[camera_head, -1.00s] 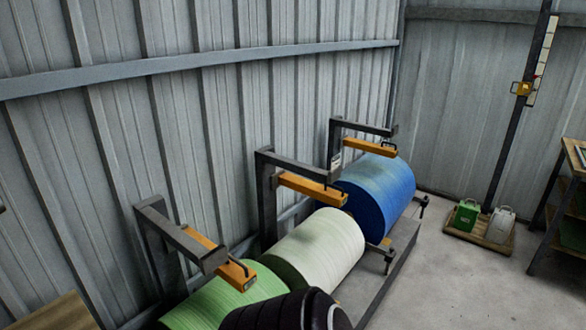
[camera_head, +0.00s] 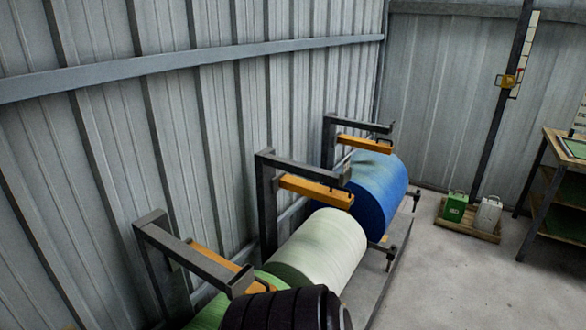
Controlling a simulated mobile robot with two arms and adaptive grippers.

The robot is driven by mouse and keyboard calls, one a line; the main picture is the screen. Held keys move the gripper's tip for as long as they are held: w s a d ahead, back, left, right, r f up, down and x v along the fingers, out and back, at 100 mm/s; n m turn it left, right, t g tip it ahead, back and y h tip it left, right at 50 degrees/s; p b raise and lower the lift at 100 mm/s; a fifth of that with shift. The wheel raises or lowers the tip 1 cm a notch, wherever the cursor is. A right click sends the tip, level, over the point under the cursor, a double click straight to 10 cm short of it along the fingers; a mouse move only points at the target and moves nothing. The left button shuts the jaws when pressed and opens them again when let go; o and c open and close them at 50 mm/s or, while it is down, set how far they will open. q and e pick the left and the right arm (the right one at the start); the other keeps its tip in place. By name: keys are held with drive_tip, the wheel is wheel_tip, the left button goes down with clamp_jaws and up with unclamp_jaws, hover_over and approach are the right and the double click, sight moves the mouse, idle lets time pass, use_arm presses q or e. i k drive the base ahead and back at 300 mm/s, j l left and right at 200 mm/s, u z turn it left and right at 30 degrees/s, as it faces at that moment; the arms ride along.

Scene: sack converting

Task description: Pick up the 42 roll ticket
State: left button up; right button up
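No roll ticket marked 42 can be made out in the head view. Three large rolls lie in a row on a low stand along the wall: a green roll (camera_head: 208,314), a pale cream roll (camera_head: 322,248) and a blue roll (camera_head: 376,188). Each has a dark bracket with an orange bar above it, such as the middle orange bar (camera_head: 316,192). A dark ribbed part, likely my own arm, covers part of the green roll at the bottom. Neither gripper shows.
A green can (camera_head: 455,206) and a white can (camera_head: 488,214) stand on a small wooden pallet (camera_head: 468,230). A wooden-topped bench (camera_head: 562,150) is at the right edge. The grey floor (camera_head: 440,285) between is clear. A corrugated wall closes the left side.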

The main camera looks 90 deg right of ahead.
sight(346, 163)
drive_tip(key=z, duration=1.8)
